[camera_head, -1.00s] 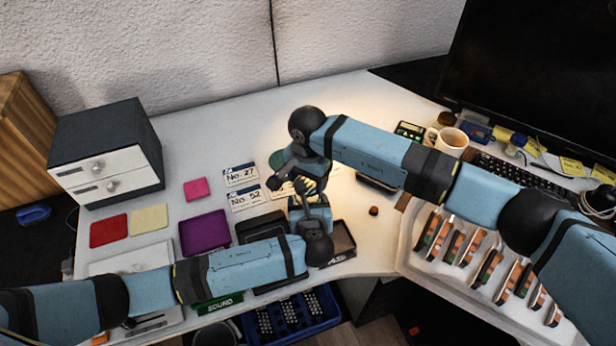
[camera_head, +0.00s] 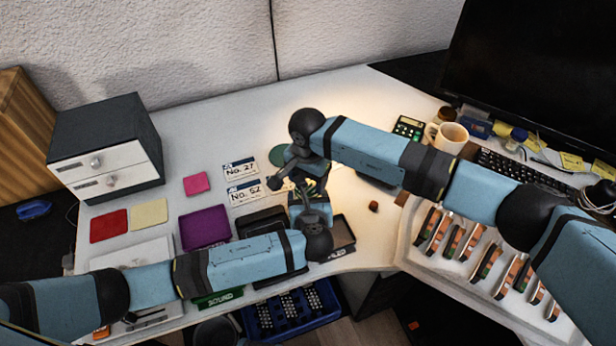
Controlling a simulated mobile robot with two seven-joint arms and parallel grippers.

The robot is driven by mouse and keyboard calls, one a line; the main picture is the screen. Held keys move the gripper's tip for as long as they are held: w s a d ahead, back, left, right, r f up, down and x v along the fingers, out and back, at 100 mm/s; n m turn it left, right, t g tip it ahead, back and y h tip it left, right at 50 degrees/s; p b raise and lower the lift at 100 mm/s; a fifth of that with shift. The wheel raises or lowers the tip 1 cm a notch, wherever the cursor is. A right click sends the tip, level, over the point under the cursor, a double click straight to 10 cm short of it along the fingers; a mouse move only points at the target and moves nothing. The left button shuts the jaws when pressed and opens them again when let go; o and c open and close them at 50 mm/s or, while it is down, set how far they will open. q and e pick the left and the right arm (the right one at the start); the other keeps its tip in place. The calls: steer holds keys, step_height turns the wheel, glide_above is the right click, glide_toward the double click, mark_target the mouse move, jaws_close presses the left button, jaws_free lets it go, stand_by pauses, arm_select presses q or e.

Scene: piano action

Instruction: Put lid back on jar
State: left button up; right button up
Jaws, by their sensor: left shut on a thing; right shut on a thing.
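My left gripper (camera_head: 308,205) comes in from the left, and my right gripper (camera_head: 284,180) comes in from the upper right. They are close together over the middle of the white desk. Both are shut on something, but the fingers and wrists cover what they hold. A small dark shape (camera_head: 314,187) shows between the two grippers. I cannot tell whether it is the jar, the lid or part of a gripper. Neither jar nor lid can be clearly made out.
A purple tray (camera_head: 205,229) and dark trays (camera_head: 343,236) lie nearby. A small brown piece (camera_head: 374,206) is at right. A mug (camera_head: 449,137) stands by the keyboard (camera_head: 515,175).

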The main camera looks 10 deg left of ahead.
steer(key=shift+f, duration=0.6)
arm_select(q)
steer(key=c, duration=0.4)
arm_select(e)
steer(key=o, duration=0.7)
arm_select(q)
steer(key=shift+c, duration=0.2)
arm_select(e)
steer(key=shift+o, duration=1)
arm_select(q)
steer(key=shift+a, duration=0.15)
arm_select(e)
steer(key=shift+d, duration=0.1)
steer(key=shift+r, duration=2.3)
arm_select(q)
steer(key=shift+f, duration=0.1)
arm_select(e)
steer(key=shift+c, duration=0.4)
